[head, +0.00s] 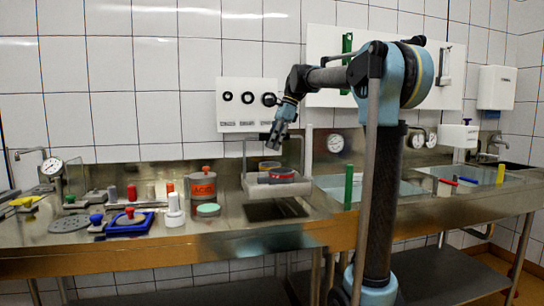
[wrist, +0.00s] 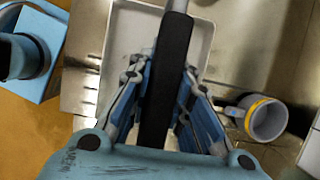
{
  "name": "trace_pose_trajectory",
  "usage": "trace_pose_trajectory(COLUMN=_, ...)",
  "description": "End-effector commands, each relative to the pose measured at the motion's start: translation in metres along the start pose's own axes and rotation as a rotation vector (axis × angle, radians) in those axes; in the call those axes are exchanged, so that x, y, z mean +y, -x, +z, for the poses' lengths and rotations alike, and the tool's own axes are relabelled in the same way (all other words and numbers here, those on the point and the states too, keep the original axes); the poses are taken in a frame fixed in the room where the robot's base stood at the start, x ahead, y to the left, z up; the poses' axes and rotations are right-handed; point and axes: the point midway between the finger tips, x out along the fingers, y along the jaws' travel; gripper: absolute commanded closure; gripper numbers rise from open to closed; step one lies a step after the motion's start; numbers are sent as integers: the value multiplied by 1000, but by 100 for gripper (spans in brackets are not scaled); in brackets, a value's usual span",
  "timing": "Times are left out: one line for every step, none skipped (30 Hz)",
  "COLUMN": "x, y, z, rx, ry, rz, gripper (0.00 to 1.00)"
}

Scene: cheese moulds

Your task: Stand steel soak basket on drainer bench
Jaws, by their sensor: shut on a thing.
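The steel soak basket (head: 262,191) is a shallow pale tray with a tall thin handle, near the middle of the head view. My gripper (head: 274,140) is shut on the top of its handle. A dark patch like a shadow lies below the basket, which appears to hang level just above the steel bench (head: 318,205). A red and blue item (head: 283,174) shows at the basket. In the wrist view the pale basket floor (wrist: 195,45) lies under my gripper (wrist: 170,70), whose fingers partly hide it.
Left of the basket stand an orange-red labelled can (head: 203,185), a white bottle (head: 174,210) and a green-topped tub (head: 208,210). A green upright bar (head: 348,186) and a sunken basin (head: 385,188) are to the right. A yellow-rimmed mug (wrist: 265,118) shows in the wrist view.

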Motion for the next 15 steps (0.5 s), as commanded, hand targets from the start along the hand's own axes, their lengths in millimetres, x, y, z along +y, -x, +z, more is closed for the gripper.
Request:
trace_pose_trajectory(x=0, y=-2, z=-1, rx=0, ry=0, rz=0, gripper=100)
trace_pose_trajectory(x=0, y=-4, z=-2, rx=0, ry=0, rz=0, gripper=100)
trace_pose_trajectory(x=0, y=-8, z=-3, rx=0, ry=0, rz=0, gripper=100)
trace_pose_trajectory(x=0, y=-11, z=-4, rx=0, ry=0, rz=0, gripper=100)
trace_pose_trajectory(x=0, y=-14, z=-6, rx=0, ry=0, rz=0, gripper=100)
trace_pose_trajectory(x=0, y=-19, z=-8, rx=0, ry=0, rz=0, gripper=100)
trace_pose_trajectory(x=0, y=-23, z=-10, rx=0, ry=0, rz=0, gripper=100)
trace_pose_trajectory(x=0, y=-27, z=-11, rx=0, ry=0, rz=0, gripper=100)
trace_pose_trajectory(x=0, y=-32, z=-13, rx=0, ry=0, rz=0, gripper=100)
trace_pose_trajectory(x=0, y=-34, z=-14, rx=0, ry=0, rz=0, gripper=100)
trace_pose_trajectory(x=0, y=-36, z=-15, rx=0, ry=0, rz=0, gripper=100)
trace_pose_trajectory(x=0, y=-38, z=-16, rx=0, ry=0, rz=0, gripper=100)
trace_pose_trajectory(x=0, y=-38, z=-16, rx=0, ry=0, rz=0, gripper=100)
trace_pose_trajectory(x=0, y=-38, z=-16, rx=0, ry=0, rz=0, gripper=100)
trace_pose_trajectory(x=0, y=-38, z=-16, rx=0, ry=0, rz=0, gripper=100)
